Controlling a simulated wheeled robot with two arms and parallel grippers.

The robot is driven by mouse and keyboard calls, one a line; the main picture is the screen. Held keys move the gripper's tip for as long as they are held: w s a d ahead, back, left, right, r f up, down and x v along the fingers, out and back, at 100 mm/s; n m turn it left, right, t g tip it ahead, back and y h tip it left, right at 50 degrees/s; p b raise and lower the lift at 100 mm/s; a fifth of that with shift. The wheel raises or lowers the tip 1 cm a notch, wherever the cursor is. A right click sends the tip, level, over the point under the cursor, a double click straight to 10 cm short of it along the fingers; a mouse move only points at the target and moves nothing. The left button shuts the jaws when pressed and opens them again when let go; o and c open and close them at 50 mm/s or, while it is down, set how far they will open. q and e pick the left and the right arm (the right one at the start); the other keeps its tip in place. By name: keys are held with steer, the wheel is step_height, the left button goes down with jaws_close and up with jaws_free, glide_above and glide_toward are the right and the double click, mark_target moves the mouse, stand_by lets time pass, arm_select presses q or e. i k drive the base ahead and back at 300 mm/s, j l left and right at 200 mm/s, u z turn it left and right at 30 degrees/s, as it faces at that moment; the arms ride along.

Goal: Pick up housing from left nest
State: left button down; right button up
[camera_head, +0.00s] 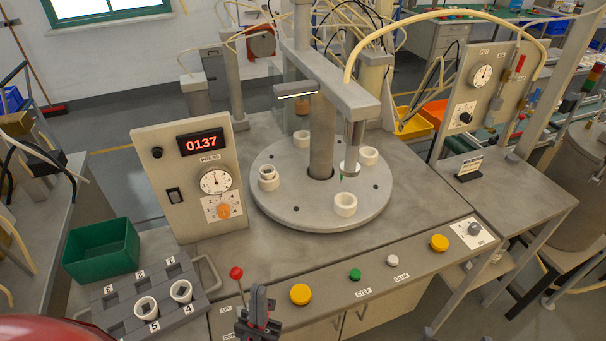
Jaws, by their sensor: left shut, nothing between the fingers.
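A white, ring-shaped housing (268,178) sits in the left nest of the round grey turntable (300,216). It looks slightly taller than the other white rings, and its lower part is hidden in the nest. My left gripper (258,292) is at the bottom middle, in front of the bench's front panel. It is shut and empty, well apart from the housing and nearer the camera. My right gripper is not in view.
Other white rings stand on the turntable, one at the front (345,204). A press column (322,140) rises from its middle. The gauge panel (194,180) stands left of it. A numbered grey rack (128,292) holds two white cups. A red-knobbed lever (236,272) is beside my gripper.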

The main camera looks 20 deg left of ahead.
mark_target(268, 177)
steer(key=u, duration=1.75)
steer(key=k+l+u, duration=0.25)
steer(key=k+l, duration=0.3)
steer(key=k+l+u, duration=0.25)
steer(key=k+l, duration=0.3)
